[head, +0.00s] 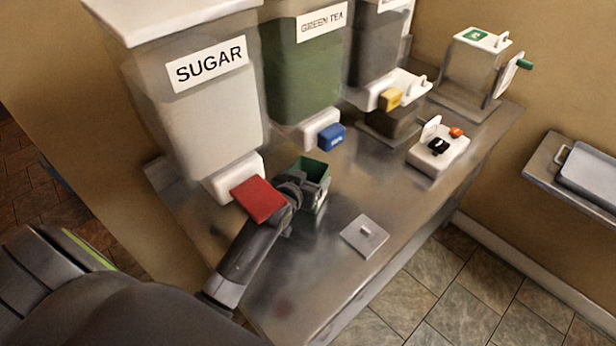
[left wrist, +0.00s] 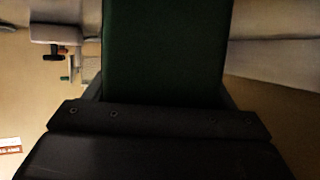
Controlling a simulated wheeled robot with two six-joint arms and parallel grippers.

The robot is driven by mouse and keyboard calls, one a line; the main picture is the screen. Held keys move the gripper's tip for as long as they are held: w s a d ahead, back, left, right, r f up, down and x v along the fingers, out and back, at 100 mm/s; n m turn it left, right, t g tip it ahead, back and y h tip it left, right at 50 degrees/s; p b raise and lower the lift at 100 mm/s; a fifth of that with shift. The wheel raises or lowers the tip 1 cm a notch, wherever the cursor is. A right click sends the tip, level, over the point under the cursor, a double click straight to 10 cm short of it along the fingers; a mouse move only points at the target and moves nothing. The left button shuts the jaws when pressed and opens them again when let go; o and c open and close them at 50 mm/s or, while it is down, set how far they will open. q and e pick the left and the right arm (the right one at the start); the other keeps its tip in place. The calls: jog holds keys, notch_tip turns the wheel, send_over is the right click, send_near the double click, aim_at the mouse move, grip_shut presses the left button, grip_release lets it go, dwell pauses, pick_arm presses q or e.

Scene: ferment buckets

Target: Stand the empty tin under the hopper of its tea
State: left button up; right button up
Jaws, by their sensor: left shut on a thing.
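An open-topped green tin (head: 311,168) is upright in my left gripper (head: 306,192), which is shut on it. In the left wrist view the green tin (left wrist: 165,50) fills the middle, in front of the dark gripper. The green tea hopper (head: 305,65) stands behind the tin, with a white spout and a blue lever (head: 331,137). The tin is in front of and below that lever. I cannot tell whether the tin touches the counter. My right gripper is not in view.
The sugar hopper (head: 208,105) with its red lever (head: 258,199) is close to my left arm. A third hopper has a yellow lever (head: 391,99) and a dark block (head: 388,124) below. A square metal lid (head: 364,238) and a white device (head: 438,147) lie on the counter (head: 330,270).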

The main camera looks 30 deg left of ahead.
pick_arm(q)
jog(key=o, duration=1.1)
jog(key=shift+f, duration=0.1)
jog(key=shift+s, duration=0.1)
jog(key=b+v, duration=0.1)
jog(key=v, duration=1.1)
